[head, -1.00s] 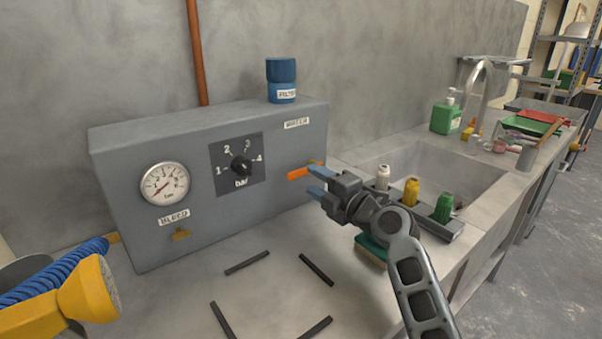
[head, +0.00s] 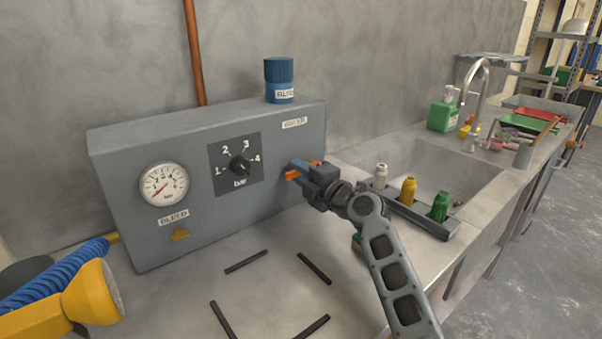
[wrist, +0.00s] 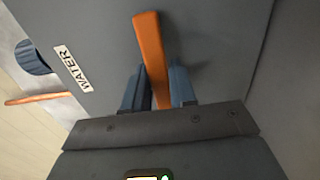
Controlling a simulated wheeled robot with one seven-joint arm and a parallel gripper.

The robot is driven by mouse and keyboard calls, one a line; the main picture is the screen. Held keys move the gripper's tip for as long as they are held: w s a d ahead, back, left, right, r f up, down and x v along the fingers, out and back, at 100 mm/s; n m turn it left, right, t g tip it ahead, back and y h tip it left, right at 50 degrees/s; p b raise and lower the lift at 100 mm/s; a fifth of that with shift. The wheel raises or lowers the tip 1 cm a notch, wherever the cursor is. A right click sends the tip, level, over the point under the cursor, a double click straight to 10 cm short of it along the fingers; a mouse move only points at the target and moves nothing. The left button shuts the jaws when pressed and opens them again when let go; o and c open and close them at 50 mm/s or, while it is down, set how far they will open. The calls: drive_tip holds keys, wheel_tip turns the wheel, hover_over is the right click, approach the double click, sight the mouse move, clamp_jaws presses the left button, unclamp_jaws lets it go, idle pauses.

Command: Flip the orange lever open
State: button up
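The orange lever (head: 292,175) is on the right part of the grey panel box's front face, below the WATER label. In the wrist view the orange lever (wrist: 151,55) runs from the top middle down between my two blue fingers. My gripper (head: 296,170) is at the lever in the head view, and it also shows in the wrist view (wrist: 160,92). The fingers stand on either side of the lever, with a gap visible on the left. I cannot tell whether the right finger touches it. The lever's lower end is hidden by my gripper.
The grey panel box (head: 120,215) also carries a gauge (head: 163,184), a pressure dial (head: 239,166) and a yellow bleed knob (head: 180,234). A blue cap (head: 280,72) stands on top. A rack of bottles (head: 425,222) is right of my gripper, before the sink. Dark strips mark the bench.

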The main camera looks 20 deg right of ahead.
clamp_jaws()
